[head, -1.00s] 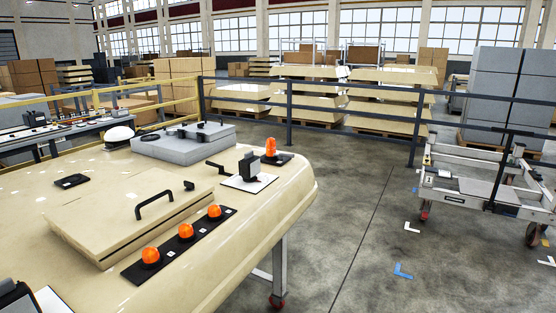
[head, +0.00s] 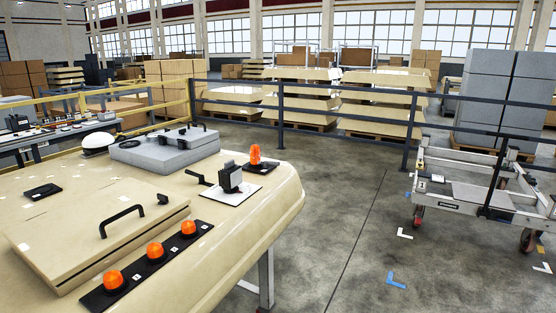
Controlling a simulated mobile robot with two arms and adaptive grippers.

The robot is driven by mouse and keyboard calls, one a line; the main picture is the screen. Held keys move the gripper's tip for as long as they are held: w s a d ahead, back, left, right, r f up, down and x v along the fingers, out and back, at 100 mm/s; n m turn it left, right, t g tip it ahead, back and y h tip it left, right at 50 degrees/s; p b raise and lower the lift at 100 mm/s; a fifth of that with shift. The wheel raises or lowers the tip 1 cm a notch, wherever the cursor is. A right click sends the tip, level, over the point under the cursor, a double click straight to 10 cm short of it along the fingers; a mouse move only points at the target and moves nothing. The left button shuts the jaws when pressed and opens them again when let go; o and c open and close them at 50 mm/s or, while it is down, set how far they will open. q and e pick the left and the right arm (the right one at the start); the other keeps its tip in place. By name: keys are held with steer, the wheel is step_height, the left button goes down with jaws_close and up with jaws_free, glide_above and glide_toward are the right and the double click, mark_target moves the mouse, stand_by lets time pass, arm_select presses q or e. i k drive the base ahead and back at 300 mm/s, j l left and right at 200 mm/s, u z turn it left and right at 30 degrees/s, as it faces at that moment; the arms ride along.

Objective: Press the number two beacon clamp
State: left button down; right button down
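Three orange beacons stand in a row on a black strip (head: 133,277) along the near right edge of a cream cab roof panel (head: 235,218). They are the near beacon (head: 113,281), the middle beacon (head: 155,252) and the far beacon (head: 188,227). Small white labels lie on the strip between them, too small to read. A taller orange beacon (head: 255,154) stands on its own dark base at the panel's far right corner. A black clamp-like device (head: 231,177) with a handle sits on a white plate beside it. I cannot tell which is number two. Neither gripper is in view.
A raised hatch with a black handle (head: 122,221) and a grey box (head: 165,148) sit on the panel. A grey wheeled trolley (head: 480,190) stands at right. Dark railings (head: 345,122) run behind.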

mark_target(265, 162)
steer(key=i+l+u, duration=0.25)
steer(key=i+l, duration=0.35)
steer(key=i, duration=0.2)
steer(key=i+l+u, duration=0.25)
steer(key=i+l, duration=0.5)
steer(key=i+l+u, duration=0.25)
steer(key=i+l, duration=0.5)
steer(key=l, duration=0.15)
